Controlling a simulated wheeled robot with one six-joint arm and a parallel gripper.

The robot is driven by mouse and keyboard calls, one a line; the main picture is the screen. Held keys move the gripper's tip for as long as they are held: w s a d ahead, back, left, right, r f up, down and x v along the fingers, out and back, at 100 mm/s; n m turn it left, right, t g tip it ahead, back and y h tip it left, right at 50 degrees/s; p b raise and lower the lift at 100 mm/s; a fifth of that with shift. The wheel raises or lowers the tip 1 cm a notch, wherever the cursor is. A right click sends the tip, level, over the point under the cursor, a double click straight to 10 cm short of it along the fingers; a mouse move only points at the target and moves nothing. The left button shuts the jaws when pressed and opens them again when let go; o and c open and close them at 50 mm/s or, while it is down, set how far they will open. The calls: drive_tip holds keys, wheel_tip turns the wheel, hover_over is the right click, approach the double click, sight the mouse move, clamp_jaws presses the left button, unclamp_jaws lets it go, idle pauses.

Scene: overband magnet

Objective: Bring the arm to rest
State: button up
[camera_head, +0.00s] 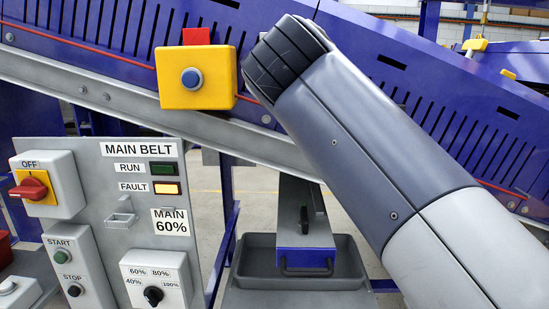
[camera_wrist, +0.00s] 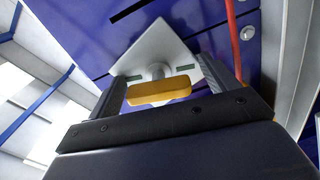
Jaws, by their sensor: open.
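My arm (camera_head: 370,150) reaches from the lower right up to the blue conveyor side in the head view. Its front end hides my gripper there. In the wrist view my gripper (camera_wrist: 161,68) is open, with its two dark fingers apart. A yellow bar-shaped handle (camera_wrist: 160,92) on a grey stem shows between the fingers, apparently without contact. Behind it is a grey diamond-shaped plate (camera_wrist: 157,44) on a blue panel. I cannot tell the exact depth between fingers and handle.
A yellow box with a blue button (camera_head: 192,79) is on the conveyor frame left of my arm. The MAIN BELT panel (camera_head: 115,215) stands lower left, its FAULT lamp (camera_head: 167,188) lit amber. A grey tray (camera_head: 258,275) sits below. A red cord (camera_wrist: 233,35) runs beside my gripper's right finger.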

drive_tip(key=shift+s+d+r+n+p, duration=0.15)
drive_tip(key=shift+r+n+p, duration=0.1)
drive_tip(key=shift+n+p, duration=0.25)
drive_tip(key=shift+s+a+r+n+p, duration=0.15)
drive_tip(key=shift+r+n+p, duration=0.1)
drive_tip(key=shift+n, duration=0.35)
drive_tip(key=n+p, duration=0.5)
drive_tip(key=n, duration=0.1)
drive_tip(key=n+p, duration=0.5)
drive_tip(key=n, duration=0.1)
drive_tip(key=shift+r, duration=0.15)
drive_tip(key=shift+n+p, duration=0.9)
drive_tip(key=shift+n, duration=0.2)
drive_tip(key=shift+f+n, duration=0.2)
drive_tip(key=shift+n, duration=0.2)
